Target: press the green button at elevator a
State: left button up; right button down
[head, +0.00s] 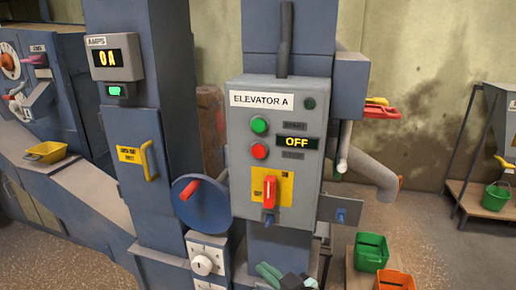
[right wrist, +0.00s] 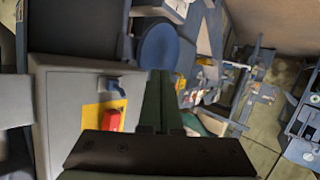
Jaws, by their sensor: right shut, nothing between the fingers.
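The elevator A control box (head: 238,190) is a grey panel on a blue column, labelled "ELEVATOR A". Its round green button (head: 260,125) is at the upper left of the panel, above a round red button (head: 259,151). A display (head: 297,143) beside them reads "OFF". My right gripper (head: 268,269) is low in the head view, below the box and apart from the green button. In the right wrist view its fingers (right wrist: 157,98) are shut and empty, with the box (right wrist: 60,125) to their left. The green button cannot be made out there. My left gripper is not in view.
A red switch lever (head: 269,192) on a yellow plate juts from the lower panel. A blue handwheel (head: 201,203) stands left of the box. Green (head: 370,252) and orange (head: 394,281) bins sit at lower right. Space in front of the panel's buttons looks clear.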

jog(key=a+r+n+t, duration=0.1)
jog(key=r+n, duration=0.3)
jog(key=r, duration=1)
jog(key=a+r+n+t, duration=0.1)
jog(key=a+r+n, duration=0.2)
jog(key=r, duration=1.1)
jog(key=shift+w+a+n+t+y, duration=0.15)
jog(key=shift+w+n+t+y, duration=0.05)
jog(key=shift+n+t+y, duration=0.2)
send_near(258, 126)
jog(key=shift+w+a+f+p, duration=0.2)
jog(key=shift+w+a+f, duration=0.05)
jog(key=shift+w+a, duration=0.9)
jog(key=shift+w+a+f+p, duration=0.2)
jog(key=shift+w+a+f, duration=0.05)
jog(key=shift+w+a, duration=0.9)
jog(key=shift+s, duration=0.1)
